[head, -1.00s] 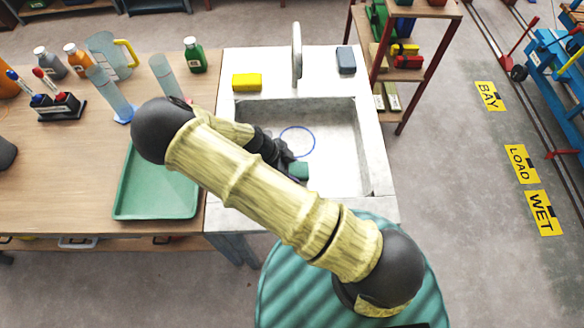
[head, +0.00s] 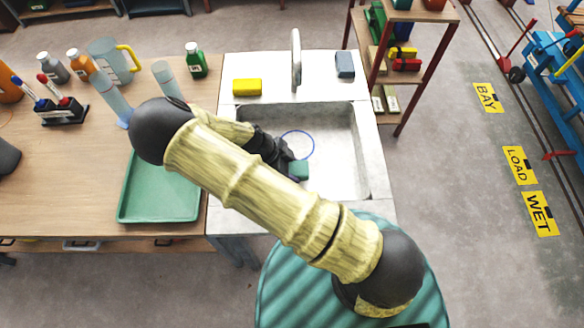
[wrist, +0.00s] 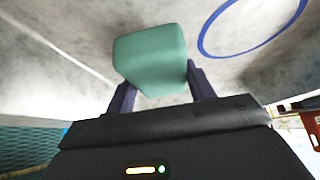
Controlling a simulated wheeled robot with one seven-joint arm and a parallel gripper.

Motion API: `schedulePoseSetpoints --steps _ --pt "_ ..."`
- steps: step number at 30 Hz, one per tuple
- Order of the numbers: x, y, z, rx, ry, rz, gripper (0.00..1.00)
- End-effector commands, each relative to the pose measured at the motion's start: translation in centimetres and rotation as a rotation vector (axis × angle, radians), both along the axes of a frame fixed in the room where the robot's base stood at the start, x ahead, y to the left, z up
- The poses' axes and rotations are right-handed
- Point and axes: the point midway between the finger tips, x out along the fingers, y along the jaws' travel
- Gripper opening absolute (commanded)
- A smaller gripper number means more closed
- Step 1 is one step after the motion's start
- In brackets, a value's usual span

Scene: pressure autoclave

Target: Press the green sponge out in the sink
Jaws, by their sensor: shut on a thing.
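The green sponge (head: 299,169) is in the sink (head: 340,182), beside the blue ring (head: 297,145) on its floor. My gripper (head: 288,172) reaches down into the sink and is shut on the sponge. In the wrist view the sponge (wrist: 150,58) sits between the two dark fingers of my gripper (wrist: 160,90), and its far end sticks out past them. The blue ring (wrist: 212,42) lies to the right there. Whether the sponge touches the sink floor I cannot tell. My arm hides the sink's left part in the head view.
A yellow sponge (head: 247,87), a grey-blue block (head: 345,65) and the faucet (head: 296,60) are along the sink's back rim. A green tray (head: 158,213) lies on the wooden table to the left, with bottles and cylinders behind it. The sink's right half is clear.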

Motion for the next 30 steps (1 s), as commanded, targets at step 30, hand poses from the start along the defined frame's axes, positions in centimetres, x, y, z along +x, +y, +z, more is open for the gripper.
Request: schedulePoseSetpoints --steps 30 --pt "0.0 0.0 4.2 0.0 0.0 -0.001 0.35"
